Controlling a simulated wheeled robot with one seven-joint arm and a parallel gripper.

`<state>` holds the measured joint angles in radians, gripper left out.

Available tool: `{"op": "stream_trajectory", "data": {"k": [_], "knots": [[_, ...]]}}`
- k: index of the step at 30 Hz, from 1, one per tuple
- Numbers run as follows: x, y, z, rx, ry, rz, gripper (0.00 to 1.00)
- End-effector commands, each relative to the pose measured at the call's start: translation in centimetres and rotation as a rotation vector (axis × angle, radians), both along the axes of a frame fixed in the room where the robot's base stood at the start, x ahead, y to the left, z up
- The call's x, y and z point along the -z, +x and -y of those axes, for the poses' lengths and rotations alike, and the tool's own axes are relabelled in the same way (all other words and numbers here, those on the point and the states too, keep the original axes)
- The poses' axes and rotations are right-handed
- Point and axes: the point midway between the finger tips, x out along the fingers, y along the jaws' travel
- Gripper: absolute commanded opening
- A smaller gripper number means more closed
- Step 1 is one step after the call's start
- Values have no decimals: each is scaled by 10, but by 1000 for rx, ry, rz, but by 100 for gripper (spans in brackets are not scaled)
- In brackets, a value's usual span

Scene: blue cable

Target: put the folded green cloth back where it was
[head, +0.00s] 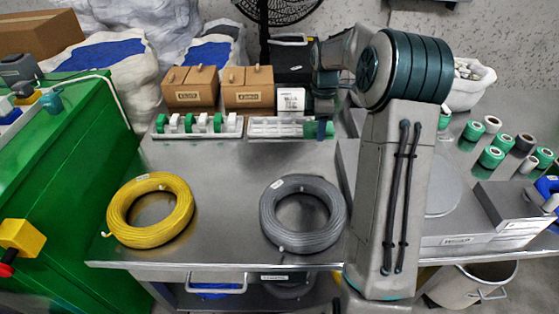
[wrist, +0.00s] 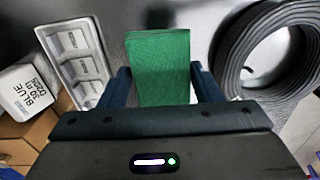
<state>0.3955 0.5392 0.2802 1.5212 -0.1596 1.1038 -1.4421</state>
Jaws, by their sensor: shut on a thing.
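The folded green cloth (wrist: 160,65) is between the two fingers of my gripper (wrist: 160,88) in the wrist view. My gripper is shut on it. In the head view a green edge of the cloth (head: 313,129) shows beside my gripper (head: 322,132), at the right end of the white compartment tray (head: 275,130). My arm hides part of that area. I cannot tell whether the cloth touches the table.
A yellow cable coil (head: 150,210) and a grey cable coil (head: 302,212) lie on the metal table (head: 225,215). Brown boxes (head: 190,90) and a white label box (head: 291,101) stand at the back. Several green and white spools (head: 491,156) stand at right.

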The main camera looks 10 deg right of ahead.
Motion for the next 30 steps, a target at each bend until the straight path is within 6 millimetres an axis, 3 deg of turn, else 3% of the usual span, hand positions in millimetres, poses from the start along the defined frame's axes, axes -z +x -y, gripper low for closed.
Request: {"op": "stream_trajectory", "data": {"k": [4, 12, 18, 25, 30], "knots": [[8, 5, -13, -19, 1, -1, 37], [46, 25, -71, -21, 0, -2, 37], [65, 37, -101, -16, 1, 0, 37], [77, 39, -108, -13, 0, -2, 37], [102, 39, -108, -13, -1, -2, 37]]}}
